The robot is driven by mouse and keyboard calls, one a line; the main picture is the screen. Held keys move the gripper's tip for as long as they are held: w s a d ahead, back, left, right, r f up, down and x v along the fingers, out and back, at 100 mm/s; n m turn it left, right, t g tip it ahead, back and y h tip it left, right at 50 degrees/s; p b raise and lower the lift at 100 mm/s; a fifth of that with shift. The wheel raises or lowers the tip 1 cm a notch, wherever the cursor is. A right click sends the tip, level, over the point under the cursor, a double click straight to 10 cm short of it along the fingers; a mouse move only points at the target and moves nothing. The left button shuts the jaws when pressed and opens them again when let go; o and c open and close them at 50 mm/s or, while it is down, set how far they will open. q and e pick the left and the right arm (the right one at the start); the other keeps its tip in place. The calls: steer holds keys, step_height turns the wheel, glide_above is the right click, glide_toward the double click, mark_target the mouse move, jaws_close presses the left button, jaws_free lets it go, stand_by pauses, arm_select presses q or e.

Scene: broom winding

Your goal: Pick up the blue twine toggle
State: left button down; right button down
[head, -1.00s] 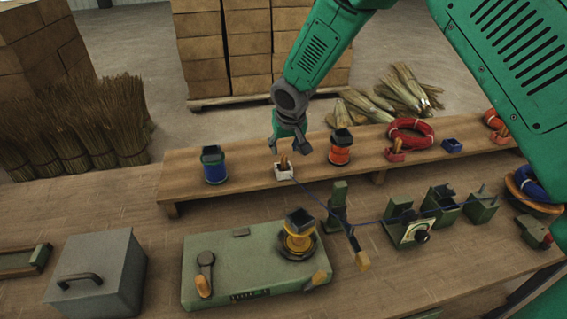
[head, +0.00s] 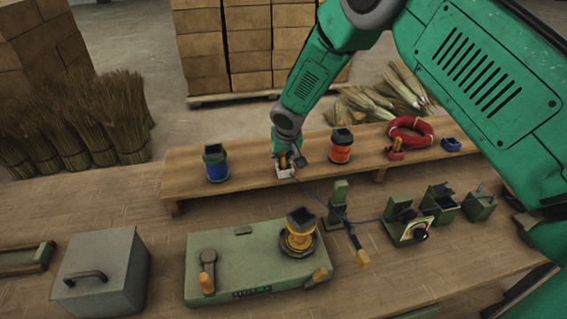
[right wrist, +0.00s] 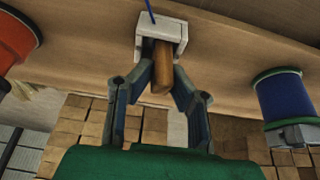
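The blue twine toggle (right wrist: 162,68) is a short wooden peg standing in a small white holder (right wrist: 148,32). Blue twine (right wrist: 152,12) runs from it. In the head view the toggle (head: 284,161) and the holder (head: 285,173) are on the raised shelf, partly covered by my right gripper (head: 288,157). In the right wrist view my right gripper (right wrist: 164,72) has one finger on each side of the toggle's end, with its fingers apart and narrow gaps seeming to remain. My left gripper is not in view.
A blue spool (head: 216,164) stands left of the holder and an orange spool (head: 341,150) close to its right. A red coil (head: 411,131) lies farther right. The twine runs right past green guide posts (head: 338,203). A green winder (head: 225,265) sits in front.

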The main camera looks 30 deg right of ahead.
mark_target(284, 154)
steer(key=shift+a, duration=0.1)
steer(key=shift+d, duration=0.3)
steer(key=shift+w+d+r, duration=0.1)
steer(key=shift+d+r, duration=0.05)
steer(key=shift+r, duration=0.15)
steer(key=r, duration=0.6)
steer(key=r+b, duration=0.1)
steer(key=r, duration=0.2)
steer(key=shift+a, duration=0.25)
step_height(284, 154, up, 4)
steer(key=p, duration=0.3)
steer(key=s+a, duration=0.3)
steer(key=s, duration=0.7)
steer(key=s+a, duration=0.3)
steer(key=s, duration=0.8)
steer(key=shift+a+r, duration=0.15)
steer(key=shift+a, duration=0.25)
